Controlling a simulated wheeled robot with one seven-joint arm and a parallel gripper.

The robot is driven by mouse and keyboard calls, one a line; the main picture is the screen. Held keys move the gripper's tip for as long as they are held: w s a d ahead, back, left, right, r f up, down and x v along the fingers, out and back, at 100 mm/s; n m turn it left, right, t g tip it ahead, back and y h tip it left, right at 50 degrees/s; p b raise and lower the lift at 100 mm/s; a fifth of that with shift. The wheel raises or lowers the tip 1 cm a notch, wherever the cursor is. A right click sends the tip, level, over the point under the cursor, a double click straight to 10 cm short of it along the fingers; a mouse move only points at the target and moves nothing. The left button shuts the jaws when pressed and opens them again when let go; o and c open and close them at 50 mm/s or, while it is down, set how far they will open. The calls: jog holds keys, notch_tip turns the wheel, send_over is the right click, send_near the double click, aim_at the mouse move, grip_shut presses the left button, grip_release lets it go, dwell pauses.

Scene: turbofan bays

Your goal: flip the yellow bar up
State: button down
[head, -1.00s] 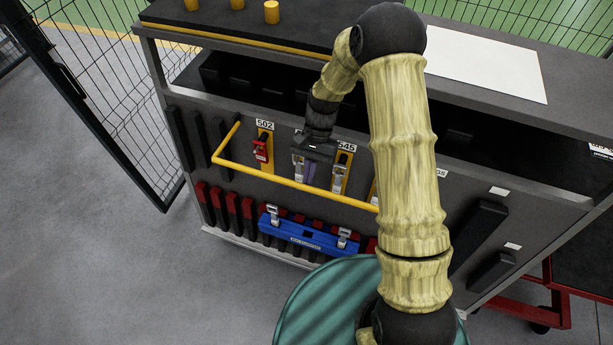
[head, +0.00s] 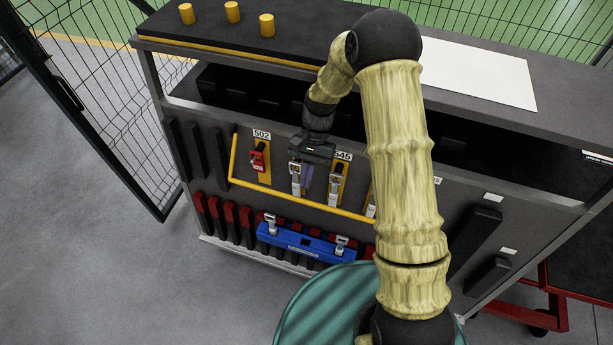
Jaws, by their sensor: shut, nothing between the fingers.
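The yellow bar (head: 268,190) is a long rail with a bent left arm, in front of the dark cabinet panel. Its left arm runs almost straight down the panel, and its long part slopes down to the right. My forearm hides its right end. My gripper (head: 308,178) is shut and empty, pointing down in front of the panel, just above the middle of the long part. I cannot tell whether the fingertips touch the bar.
A red latch (head: 258,159) under label 502 and silver latches (head: 336,187) sit on the panel behind the bar. A blue case (head: 305,243) hangs below it. A wire fence stands at the left; the floor there is clear.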

dwell(0.6)
notch_tip(320, 180, up, 10)
jog(key=s+p, duration=0.1)
jog(key=p, duration=0.6)
jog(key=shift+s+a+p, duration=0.15)
jog(key=shift+a+p, duration=0.15)
jog(key=shift+p, duration=0.1)
jog(key=shift+d+f, duration=0.1)
jog(key=s+d+r+n+t+h+b, duration=0.1)
jog(key=s+d+n+t+b, duration=0.1)
jog(key=s+d+t+b, duration=0.2)
jog(key=s+d+r+n+t+h+b, duration=0.1)
jog(key=s+d+t+b, duration=0.3)
jog(key=d, duration=0.6)
jog(key=shift+s+d+r+n+t+b, duration=0.15)
jog(key=shift+s+r+n+t+b, duration=0.15)
jog(key=shift+s+r+n+b, duration=0.3)
jog(key=shift+f, duration=0.1)
